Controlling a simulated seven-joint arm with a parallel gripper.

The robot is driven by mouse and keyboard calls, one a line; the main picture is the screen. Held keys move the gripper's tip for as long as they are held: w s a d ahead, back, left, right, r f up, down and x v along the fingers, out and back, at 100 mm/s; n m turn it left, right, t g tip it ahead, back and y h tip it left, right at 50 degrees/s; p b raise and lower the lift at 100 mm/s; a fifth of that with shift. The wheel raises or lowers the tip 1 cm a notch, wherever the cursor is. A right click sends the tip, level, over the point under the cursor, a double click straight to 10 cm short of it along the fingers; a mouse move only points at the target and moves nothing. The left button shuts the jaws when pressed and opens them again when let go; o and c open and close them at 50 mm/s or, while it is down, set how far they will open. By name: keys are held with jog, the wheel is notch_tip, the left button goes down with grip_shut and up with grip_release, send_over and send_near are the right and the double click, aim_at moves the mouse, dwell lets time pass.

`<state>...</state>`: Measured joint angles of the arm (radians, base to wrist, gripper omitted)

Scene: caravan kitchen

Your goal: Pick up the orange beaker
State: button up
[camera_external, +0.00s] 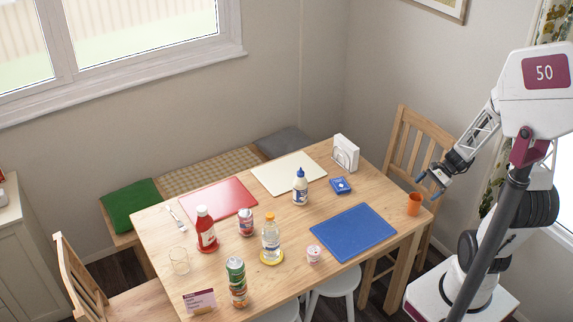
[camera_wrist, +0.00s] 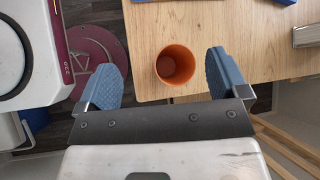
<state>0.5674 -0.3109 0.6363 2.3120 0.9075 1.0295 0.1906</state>
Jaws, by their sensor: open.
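The orange beaker (camera_external: 414,204) stands upright on the wooden table, near its right corner. In the wrist view the beaker (camera_wrist: 175,64) shows from above, open at the top, close to the table's edge. My gripper (camera_external: 430,187) is above and slightly to the right of the beaker in the external view. In the wrist view my gripper (camera_wrist: 163,80) is open, with its blue fingers wide apart. The beaker appears between the fingers in that view, nearer the right one, and apart from both. Nothing is held.
A blue mat (camera_external: 352,232) lies left of the beaker on the table (camera_external: 285,205). Bottles and cans stand left of the mat. A wooden chair (camera_external: 404,150) is behind the table's right end.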

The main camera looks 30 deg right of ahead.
aim_at(416, 199)
jog(key=s+d+f+m+t+y, duration=0.1)
jog(key=s+d+f+m+t, duration=0.1)
jog(key=d+f+m+t, duration=0.2)
jog(key=shift+f+m+t, duration=0.9)
jog(key=shift+m+t, duration=0.8)
jog(key=shift+m, duration=1.5)
jog(key=shift+a, duration=0.1)
jog(key=shift+x, duration=1.2)
jog(key=shift+w+a, duration=0.1)
jog(key=shift+w, duration=0.05)
jog(key=shift+r+x, duration=0.2)
jog(key=shift+x, duration=2.25)
jog(key=shift+w, duration=0.1)
jog(key=c, duration=1)
